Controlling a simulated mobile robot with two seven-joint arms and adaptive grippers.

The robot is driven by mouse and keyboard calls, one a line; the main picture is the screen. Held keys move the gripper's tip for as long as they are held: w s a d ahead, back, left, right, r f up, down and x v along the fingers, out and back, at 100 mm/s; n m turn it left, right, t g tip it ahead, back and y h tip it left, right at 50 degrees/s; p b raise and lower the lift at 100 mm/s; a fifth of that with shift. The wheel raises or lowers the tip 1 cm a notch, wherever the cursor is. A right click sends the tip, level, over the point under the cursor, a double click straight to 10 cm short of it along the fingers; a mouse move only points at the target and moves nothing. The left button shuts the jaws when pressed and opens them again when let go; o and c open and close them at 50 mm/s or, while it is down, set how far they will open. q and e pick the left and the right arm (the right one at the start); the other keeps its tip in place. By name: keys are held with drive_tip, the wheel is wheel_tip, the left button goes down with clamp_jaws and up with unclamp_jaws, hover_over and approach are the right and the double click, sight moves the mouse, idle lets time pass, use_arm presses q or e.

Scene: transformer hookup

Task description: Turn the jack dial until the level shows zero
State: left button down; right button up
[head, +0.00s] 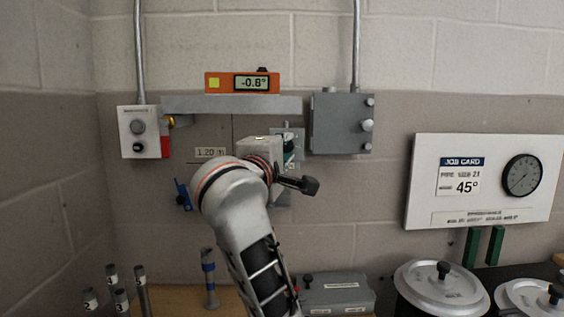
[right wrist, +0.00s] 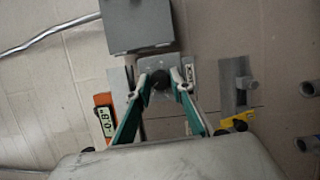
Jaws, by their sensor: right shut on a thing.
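The orange level (head: 242,82) rests on the grey bar (head: 232,105) on the wall, and its display reads -0.8°. It also shows at the left in the right wrist view (right wrist: 104,116). My right gripper (right wrist: 160,82) is shut on the dark round jack dial (right wrist: 159,79) in front of a grey wall plate. In the head view my right gripper (head: 288,150) reaches up to the wall below the bar, and its wrist hides most of the dial. My left gripper is in neither view.
A grey box (head: 341,123) with side knobs is right of the bar, and a switch box (head: 139,132) is left of it. A job card board (head: 483,180) hangs at the right. Lidded pots (head: 441,287) and upright numbered tubes (head: 142,290) stand below.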

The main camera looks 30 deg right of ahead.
drive_tip(key=shift+w+f+m+y+b, duration=0.15)
drive_tip(key=shift+f+m+y+b, duration=0.25)
drive_tip(key=shift+m, duration=0.5)
drive_tip(key=shift+r+m+g+b, duration=0.2)
drive_tip(key=shift+m+g+b, duration=0.25)
drive_tip(key=shift+m, duration=0.35)
drive_tip(key=shift+r+m+y+b, duration=0.15)
drive_tip(key=shift+m+y+b, duration=0.2)
drive_tip(key=shift+m, duration=0.95)
drive_tip(key=shift+r+y, duration=0.1)
drive_tip(key=shift+y, duration=0.15)
drive_tip(key=shift+m, duration=0.3)
drive_tip(key=o, duration=1.1)
drive_tip(key=shift+r, duration=0.1)
